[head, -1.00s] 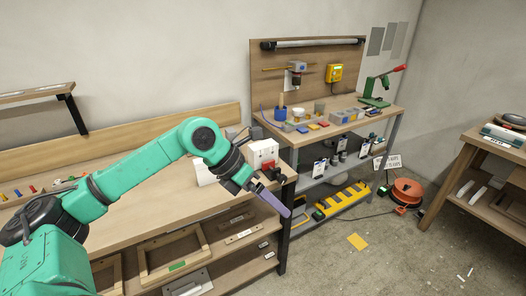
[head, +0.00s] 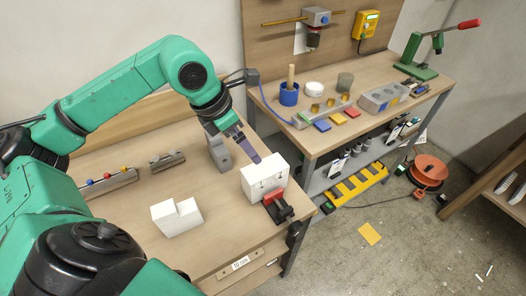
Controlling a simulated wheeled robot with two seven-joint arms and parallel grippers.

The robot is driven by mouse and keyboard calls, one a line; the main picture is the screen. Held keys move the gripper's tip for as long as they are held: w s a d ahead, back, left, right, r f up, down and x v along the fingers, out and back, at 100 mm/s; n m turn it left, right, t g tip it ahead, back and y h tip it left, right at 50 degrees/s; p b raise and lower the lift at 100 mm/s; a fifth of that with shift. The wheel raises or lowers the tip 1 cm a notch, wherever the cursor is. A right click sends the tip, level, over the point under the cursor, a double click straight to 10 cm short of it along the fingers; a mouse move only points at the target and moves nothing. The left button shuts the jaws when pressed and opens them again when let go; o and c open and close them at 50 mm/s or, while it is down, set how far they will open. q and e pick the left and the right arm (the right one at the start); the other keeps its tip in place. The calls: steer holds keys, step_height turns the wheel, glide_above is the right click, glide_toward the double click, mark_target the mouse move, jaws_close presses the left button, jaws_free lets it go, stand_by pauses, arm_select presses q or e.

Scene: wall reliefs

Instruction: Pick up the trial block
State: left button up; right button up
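Two white blocks stand on the near wooden bench (head: 215,260); I cannot tell for sure which is the trial block. One is a white block with a stepped top (head: 175,219), standing free near the bench's front. The other is a larger white block (head: 263,178) with small dark marks on its face, right behind a red and black clamp (head: 277,206). My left gripper (head: 254,157), with long purple-grey fingers, points down just above and behind the larger block's left end, apparently holding nothing. The fingers show edge-on, so their opening is hidden. My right gripper is out of view.
A grey upright fixture (head: 218,153) stands just left of the gripper. Racks with coloured knobs (head: 107,181) lie further left. A second bench (head: 350,100) holds a blue cup (head: 289,94) and coloured blocks. The bench between the stepped block and the clamp is clear.

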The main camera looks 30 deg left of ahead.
mark_target(264, 168)
arm_select(q)
steer(key=d+f+p, duration=0.1)
steer(key=d+f, duration=0.1)
steer(key=f, duration=0.1)
steer(key=d+f+p, duration=0.1)
steer(key=f, duration=0.1)
steer(key=shift+p, duration=0.35)
steer(key=p+x, duration=0.1)
steer(key=x, duration=0.1)
steer(key=p+x, duration=0.1)
steer(key=x, duration=0.2)
steer(key=w+a+p+x, duration=0.1)
steer(key=x, duration=0.1)
steer(key=shift+w+f, duration=0.15)
steer(key=shift+w, duration=0.05)
steer(key=shift+d+f, duration=0.1)
steer(key=shift+f, duration=0.25)
steer(key=shift+c, duration=0.3)
steer(key=shift+w, duration=0.1)
steer(key=c, duration=1.5)
jaws_close()
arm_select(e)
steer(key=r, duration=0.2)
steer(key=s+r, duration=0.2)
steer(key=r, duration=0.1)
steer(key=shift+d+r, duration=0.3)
